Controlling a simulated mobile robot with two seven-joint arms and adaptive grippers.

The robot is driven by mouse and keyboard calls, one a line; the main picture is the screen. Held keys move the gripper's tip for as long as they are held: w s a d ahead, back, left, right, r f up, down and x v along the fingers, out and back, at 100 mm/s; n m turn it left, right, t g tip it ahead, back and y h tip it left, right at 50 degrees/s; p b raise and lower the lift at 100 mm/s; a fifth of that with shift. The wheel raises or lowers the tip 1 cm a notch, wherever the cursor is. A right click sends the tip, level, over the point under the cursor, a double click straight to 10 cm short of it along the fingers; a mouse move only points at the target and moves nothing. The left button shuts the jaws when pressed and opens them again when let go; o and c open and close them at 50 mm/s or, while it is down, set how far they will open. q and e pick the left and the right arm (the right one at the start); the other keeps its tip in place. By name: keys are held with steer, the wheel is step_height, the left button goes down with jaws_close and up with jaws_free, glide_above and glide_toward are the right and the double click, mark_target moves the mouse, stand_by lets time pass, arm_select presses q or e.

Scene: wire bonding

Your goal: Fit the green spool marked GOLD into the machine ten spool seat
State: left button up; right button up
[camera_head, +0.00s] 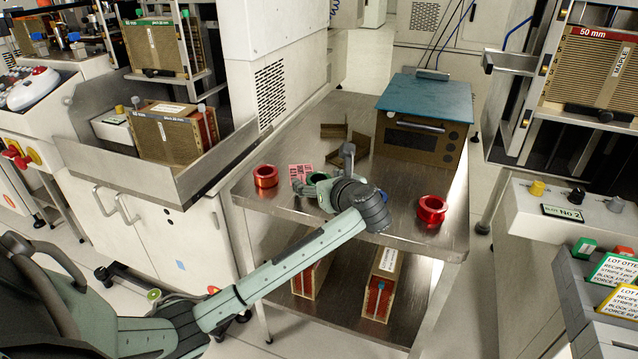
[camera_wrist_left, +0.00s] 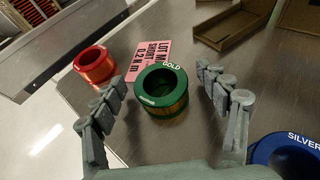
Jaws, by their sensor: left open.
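The green spool marked GOLD (camera_wrist_left: 163,88) stands upright on the metal table, between the spread fingers of my left gripper (camera_wrist_left: 161,79) in the left wrist view. The fingers show gaps on both sides of it, and the gripper is open. In the head view my left gripper (camera_head: 322,180) is low over the table and mostly hides the green spool. I cannot make out a machine ten spool seat. My right gripper is not in view.
A blue spool marked SILVER (camera_wrist_left: 290,153) stands close on the right. Red spools (camera_head: 265,176) (camera_head: 432,210) stand left and right on the table (camera_head: 415,248). A pink card (camera_wrist_left: 146,52) lies behind the green spool. A brown box oven (camera_head: 420,140) and open trays are at the back.

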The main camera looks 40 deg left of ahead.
arm_select(q)
steer(key=c, duration=1.2)
steer(key=shift+o, duration=0.2)
